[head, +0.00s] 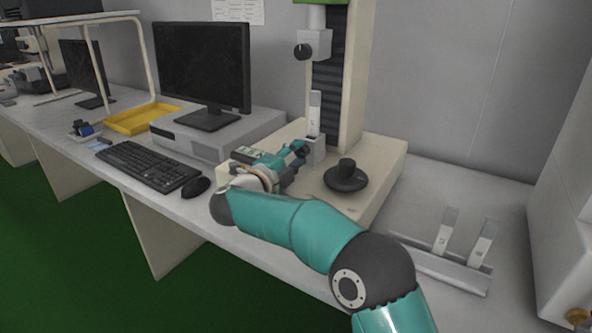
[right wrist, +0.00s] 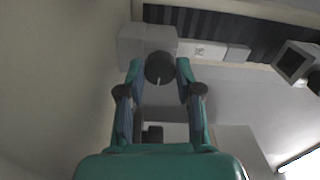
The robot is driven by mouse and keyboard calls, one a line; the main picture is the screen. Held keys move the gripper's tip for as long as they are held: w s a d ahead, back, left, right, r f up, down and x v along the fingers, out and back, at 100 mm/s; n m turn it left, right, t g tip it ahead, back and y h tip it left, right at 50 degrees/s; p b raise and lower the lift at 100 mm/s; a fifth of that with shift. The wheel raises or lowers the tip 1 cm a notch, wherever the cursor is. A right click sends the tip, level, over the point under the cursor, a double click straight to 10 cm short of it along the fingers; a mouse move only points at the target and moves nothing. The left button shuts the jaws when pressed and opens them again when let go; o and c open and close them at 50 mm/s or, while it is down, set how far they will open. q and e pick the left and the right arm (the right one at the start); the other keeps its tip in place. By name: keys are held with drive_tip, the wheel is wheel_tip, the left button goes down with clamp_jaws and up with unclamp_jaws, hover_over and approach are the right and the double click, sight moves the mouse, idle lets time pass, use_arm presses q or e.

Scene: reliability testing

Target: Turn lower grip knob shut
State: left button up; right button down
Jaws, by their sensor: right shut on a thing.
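The lower grip (head: 316,149) is a small grey block on the base of the testing machine. A pale strip (head: 315,112) stands upright in it, with its top apart from the upper grip (head: 315,43). My right gripper (head: 299,150) reaches the left side of the lower grip and mostly hides its knob in the head view. In the right wrist view, the dark round lower grip knob (right wrist: 160,68) with a pale mark sits between the fingertips of my right gripper (right wrist: 160,75), which is shut on it. My left gripper is not in view.
A black dial (head: 346,176) stands on the machine base right of the lower grip. A rack with two strips (head: 463,243) lies at the right. Monitor (head: 203,68), keyboard (head: 148,166), mouse (head: 195,187) and yellow tray (head: 140,119) stand left.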

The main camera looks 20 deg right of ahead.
drive_tip(key=m+b, duration=0.1)
drive_tip(key=f+m+b, duration=0.1)
drive_tip(key=shift+m, duration=0.4)
drive_tip(key=shift+r+m+b, duration=0.15)
drive_tip(key=shift+m+b, duration=1.15)
drive_tip(key=c, duration=0.8)
unclamp_jaws()
drive_tip(key=shift+o, duration=0.2)
drive_tip(key=shift+r, duration=0.2)
